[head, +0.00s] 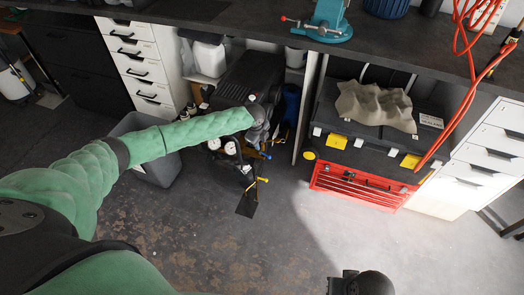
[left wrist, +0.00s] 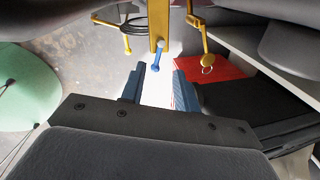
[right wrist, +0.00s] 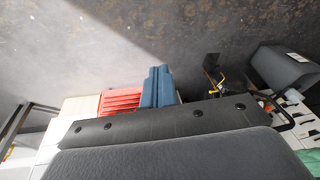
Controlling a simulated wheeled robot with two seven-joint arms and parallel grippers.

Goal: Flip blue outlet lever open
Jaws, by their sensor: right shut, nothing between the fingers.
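The blue outlet lever (left wrist: 157,54) shows in the left wrist view. It hangs at the lower end of a yellow fitting (left wrist: 157,20), just beyond the gap between my left fingertips. A small blue piece (head: 265,155) also shows beside the dark equipment in the head view. My left gripper (left wrist: 158,88) is open, with a blue finger on each side of the gap and nothing between them; it does not visibly touch the lever. In the head view the left gripper (head: 262,132) is by the equipment under the bench. My right gripper (right wrist: 157,85) is shut and empty, away from the lever.
More yellow parts (left wrist: 205,42) are close on the right in the left wrist view. A grey bin (head: 152,165) stands below my left arm. A red tool chest (head: 350,188) is to the right under the bench. The floor in front is clear.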

